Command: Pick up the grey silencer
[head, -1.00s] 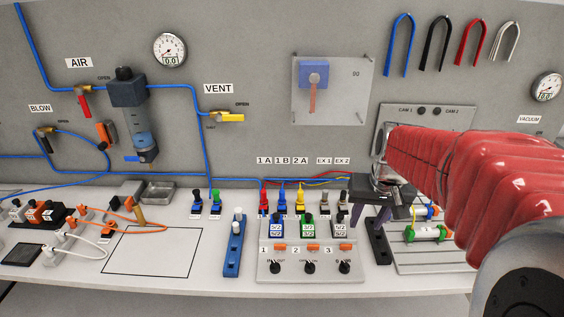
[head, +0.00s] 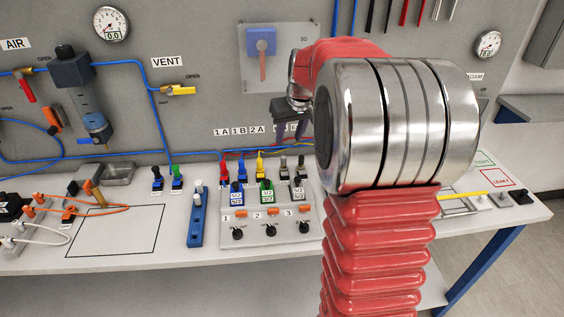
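Several small push-in plugs stand in a row on the valve block (head: 258,243). Under the partly hidden EX labels are a grey silencer (head: 283,163) and a darker one (head: 300,165), both upright at the block's back right. My gripper (head: 290,128) hangs in front of the back panel, above and behind them in the picture. Its fingers point down and look apart, with nothing seen between them. My red-sleeved arm hides the area just right of the gripper.
A blue strip (head: 197,225) with a white-topped plug stands left of the block. A yellow pen-like item (head: 465,195) lies on the right.

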